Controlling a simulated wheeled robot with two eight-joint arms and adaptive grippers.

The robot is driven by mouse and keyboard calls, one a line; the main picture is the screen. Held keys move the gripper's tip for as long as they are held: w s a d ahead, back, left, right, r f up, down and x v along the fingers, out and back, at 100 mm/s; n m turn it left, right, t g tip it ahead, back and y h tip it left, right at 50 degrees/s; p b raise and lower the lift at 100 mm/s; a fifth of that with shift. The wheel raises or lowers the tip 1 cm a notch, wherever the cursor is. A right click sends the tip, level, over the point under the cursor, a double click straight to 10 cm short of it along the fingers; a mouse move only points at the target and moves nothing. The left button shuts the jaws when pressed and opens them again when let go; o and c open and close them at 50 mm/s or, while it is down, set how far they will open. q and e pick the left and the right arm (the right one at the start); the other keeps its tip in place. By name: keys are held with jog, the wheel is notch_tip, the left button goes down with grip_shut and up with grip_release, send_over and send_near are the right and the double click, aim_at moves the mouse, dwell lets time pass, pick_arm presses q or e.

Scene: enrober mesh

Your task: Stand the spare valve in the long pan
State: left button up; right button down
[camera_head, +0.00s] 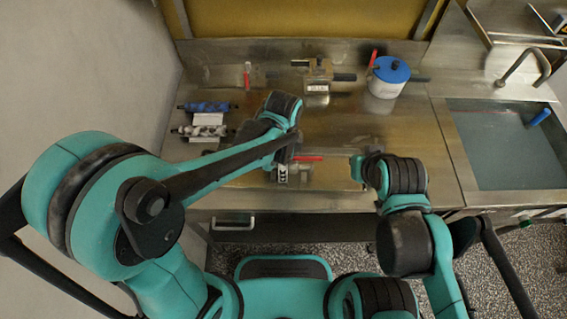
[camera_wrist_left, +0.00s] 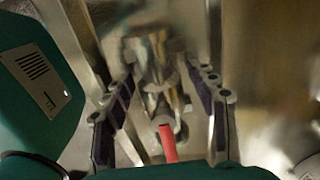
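A metal valve with a red handle (camera_head: 308,158) is near the front middle of the counter. In the left wrist view the valve's metal body (camera_wrist_left: 160,85) lies between my left gripper's fingers, with its red handle (camera_wrist_left: 168,142) nearest the camera. My left gripper (camera_wrist_left: 168,105) is open around the valve, with gaps on both sides. It is largely hidden by the arm in the head view (camera_head: 284,158). My right gripper (camera_head: 358,168) is right of the valve, apart from it; its fingers are too small to read. Low steel surfaces surround the valve; I cannot clearly make out the long pan.
Another red-handled fitting (camera_head: 247,76) stands at the back left. A rack with blue and grey parts (camera_head: 205,118) is at the left. A metal block assembly (camera_head: 318,82) and a white pot with a blue lid (camera_head: 388,78) are at the back. A sink (camera_head: 500,150) is right.

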pick_arm(q)
jog(key=shift+r, duration=0.15)
jog(key=shift+r+p, duration=0.3)
notch_tip(320, 180, up, 12)
jog(key=f+p, duration=0.1)
jog(key=p, duration=0.3)
jog(key=s+a+r+n+t, duration=0.2)
jog(key=a+n+t, duration=0.1)
jog(key=a+n, duration=0.6)
jog(key=s+a+r+n+t, duration=0.1)
jog(key=s+a+n+t, duration=0.2)
jog(key=a+n, duration=0.6)
jog(key=shift+r+t, duration=0.4)
jog(key=shift+t, duration=0.2)
jog(key=shift+d, duration=0.1)
